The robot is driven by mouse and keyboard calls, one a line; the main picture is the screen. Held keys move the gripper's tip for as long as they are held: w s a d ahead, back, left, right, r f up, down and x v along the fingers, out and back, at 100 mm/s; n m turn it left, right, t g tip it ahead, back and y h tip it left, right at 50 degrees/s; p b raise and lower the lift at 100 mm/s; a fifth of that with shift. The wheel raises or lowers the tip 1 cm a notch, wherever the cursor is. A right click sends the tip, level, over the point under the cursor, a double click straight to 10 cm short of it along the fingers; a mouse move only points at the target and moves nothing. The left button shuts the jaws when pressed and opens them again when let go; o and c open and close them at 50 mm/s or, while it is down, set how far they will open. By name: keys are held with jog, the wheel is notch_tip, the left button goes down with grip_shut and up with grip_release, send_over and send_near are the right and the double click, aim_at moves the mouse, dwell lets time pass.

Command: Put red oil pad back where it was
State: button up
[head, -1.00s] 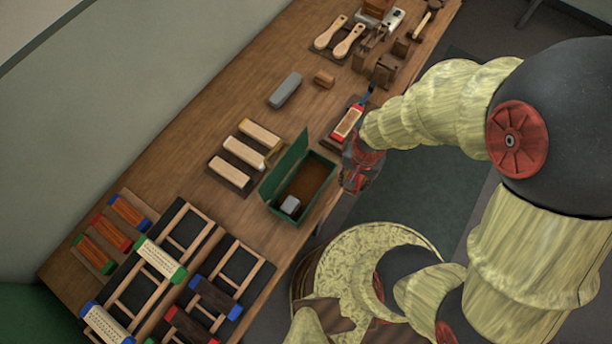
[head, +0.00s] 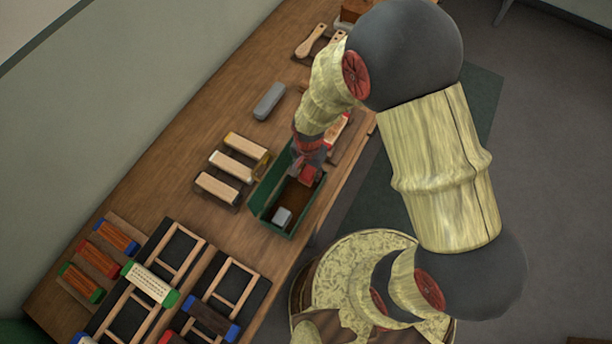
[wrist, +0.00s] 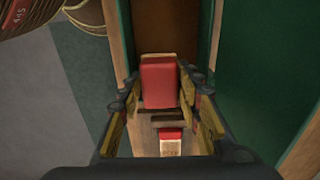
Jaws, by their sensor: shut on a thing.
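The red oil pad (wrist: 158,82) is between the fingers of my gripper (wrist: 163,92) in the wrist view, and the gripper is shut on it. In the head view the red pad (head: 309,175) shows below my gripper (head: 308,163), over the far right end of the open green box (head: 262,218). The box has a brown inside and its green lid stands open on the left side. A grey pad (head: 282,216) sits in the near end of the box. I cannot tell whether the red pad touches the box floor.
A brush block with a red end (wrist: 170,142) lies close to the box's far end. Several pale blocks (head: 232,165) lie left of the box, and a grey block (head: 269,100) behind. Wooden frames and coloured brushes (head: 150,284) fill the near table end.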

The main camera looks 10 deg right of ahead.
aim_at(306, 176)
jog(key=shift+w+a+f, duration=0.2)
jog(key=shift+f, duration=0.2)
jog(key=shift+w+a+f, duration=0.15)
jog(key=shift+f, duration=0.2)
jog(key=shift+f+b, duration=0.35)
jog(key=shift+f, duration=1.05)
jog(key=shift+f, duration=0.2)
jog(key=o, duration=0.8)
jog(key=shift+o, duration=0.2)
jog(key=shift+r, duration=0.1)
